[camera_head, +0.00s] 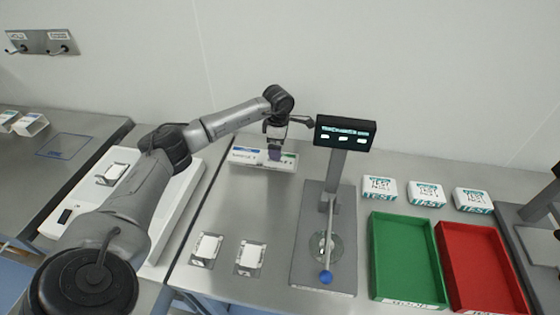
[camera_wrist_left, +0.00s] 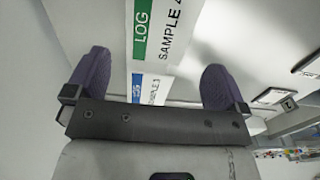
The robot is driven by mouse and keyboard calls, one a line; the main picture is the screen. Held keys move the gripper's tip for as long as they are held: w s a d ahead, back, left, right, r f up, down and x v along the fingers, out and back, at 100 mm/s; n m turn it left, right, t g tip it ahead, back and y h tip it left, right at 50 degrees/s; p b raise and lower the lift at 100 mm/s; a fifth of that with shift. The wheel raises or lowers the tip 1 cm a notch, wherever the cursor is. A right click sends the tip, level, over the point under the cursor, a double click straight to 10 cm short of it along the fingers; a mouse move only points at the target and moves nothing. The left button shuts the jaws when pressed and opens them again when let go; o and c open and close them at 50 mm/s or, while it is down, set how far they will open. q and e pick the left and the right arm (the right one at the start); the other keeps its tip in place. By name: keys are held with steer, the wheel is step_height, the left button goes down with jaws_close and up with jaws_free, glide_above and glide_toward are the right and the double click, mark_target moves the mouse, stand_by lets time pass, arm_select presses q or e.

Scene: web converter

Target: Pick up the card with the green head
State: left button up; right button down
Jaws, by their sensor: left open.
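The card with the green head (camera_wrist_left: 141,38) reads LOG and SAMPLE 4 in the left wrist view. It lies between the two purple fingers of my left gripper (camera_wrist_left: 155,75), towards the top of the picture, with clear space to both fingers. A card with a blue head (camera_wrist_left: 147,88) is nearer the palm, partly hidden by the gripper. In the head view my left gripper (camera_head: 276,150) is open, pointing down at the white card holder (camera_head: 246,157) near the back wall, and hides part of it.
A stand with a dark display (camera_head: 345,132) is just right of the gripper. White TEST boxes (camera_head: 426,194), a green tray (camera_head: 405,258) and a red tray (camera_head: 480,265) are farther right. Two white pads (camera_head: 207,248) lie in front. The bench before the holder is clear.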

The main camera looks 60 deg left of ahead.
arm_select(q)
steer(key=shift+w+d+f+b, duration=0.1)
steer(key=shift+d+f+b, duration=0.05)
steer(key=shift+f, duration=1.2)
steer(key=shift+w+d+f+b, duration=0.1)
steer(key=shift+d+f+b, duration=0.05)
steer(key=shift+f, duration=1.15)
steer(key=shift+c, duration=0.4)
steer(key=c, duration=0.8)
